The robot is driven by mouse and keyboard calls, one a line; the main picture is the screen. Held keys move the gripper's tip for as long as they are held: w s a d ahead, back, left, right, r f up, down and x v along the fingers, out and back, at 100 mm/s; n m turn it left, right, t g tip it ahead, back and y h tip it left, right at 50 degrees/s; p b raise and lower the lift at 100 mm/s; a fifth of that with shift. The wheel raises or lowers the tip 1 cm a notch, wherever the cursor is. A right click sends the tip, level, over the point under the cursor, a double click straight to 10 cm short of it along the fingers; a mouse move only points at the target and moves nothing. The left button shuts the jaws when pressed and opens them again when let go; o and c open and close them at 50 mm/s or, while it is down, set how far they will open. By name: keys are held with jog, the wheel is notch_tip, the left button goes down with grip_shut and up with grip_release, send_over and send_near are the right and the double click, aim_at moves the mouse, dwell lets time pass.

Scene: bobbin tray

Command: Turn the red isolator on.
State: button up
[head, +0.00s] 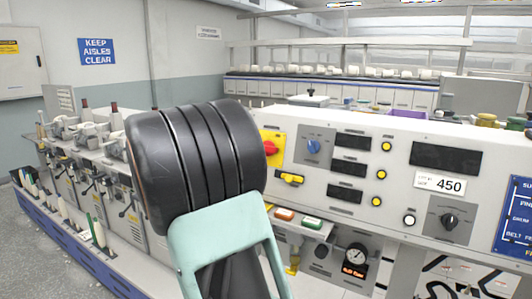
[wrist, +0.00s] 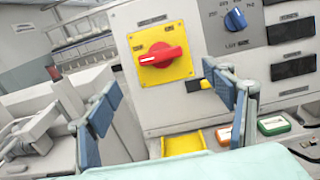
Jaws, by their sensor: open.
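The red isolator (wrist: 162,56) is a red rotary knob on a square yellow plate (wrist: 180,72), fixed to the pale machine panel. In the wrist view its handle lies roughly level, with a white mark at its left end. In the head view the isolator (head: 270,147) shows only in part, just right of my black arm link, which hides its left side. My gripper (wrist: 172,90) is open and empty. Its two blue-grey fingers stand wide apart, with the knob seen between and above the fingertips. I see no contact with the knob. My fingers are hidden in the head view.
A blue selector knob (wrist: 236,19) sits right of the isolator. A yellow-and-black switch (head: 291,179) is below it, near my right finger in the wrist view. Orange (wrist: 273,126) and green (wrist: 304,115) buttons and a yellow tray (wrist: 184,142) lie lower down.

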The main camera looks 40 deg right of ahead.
jog(key=p+x, duration=0.1)
jog(key=x, duration=0.8)
jog(key=shift+d, duration=0.3)
jog(key=c, duration=1.1)
jog(key=shift+c, duration=0.3)
